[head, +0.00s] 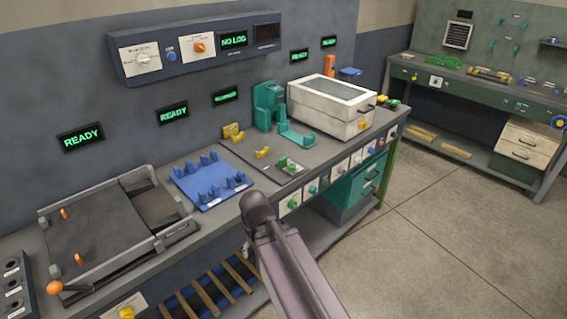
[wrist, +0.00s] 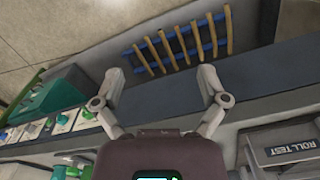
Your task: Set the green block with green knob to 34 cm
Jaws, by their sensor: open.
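In the head view a small green block with a green knob (head: 288,166) sits on the dark plate on the bench, right of the blue fixture. Its scale, if any, is too small to read. A separate green knob on a white plate (head: 293,203) is on the bench's front face below. My gripper (wrist: 160,79) is open and empty in the wrist view, its two fingers spread above the bench's front edge and lower shelf. In the head view my arm reaches toward the bench front; the fingers are hidden there.
A blue fixture (head: 210,182) stands left of the plate, and a yellow piece (head: 262,153) is near the block. A teal stand (head: 268,105) and a white lidded box (head: 332,106) are behind. Slats (wrist: 180,45) lie on the lower shelf. Open floor (head: 450,230) is at right.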

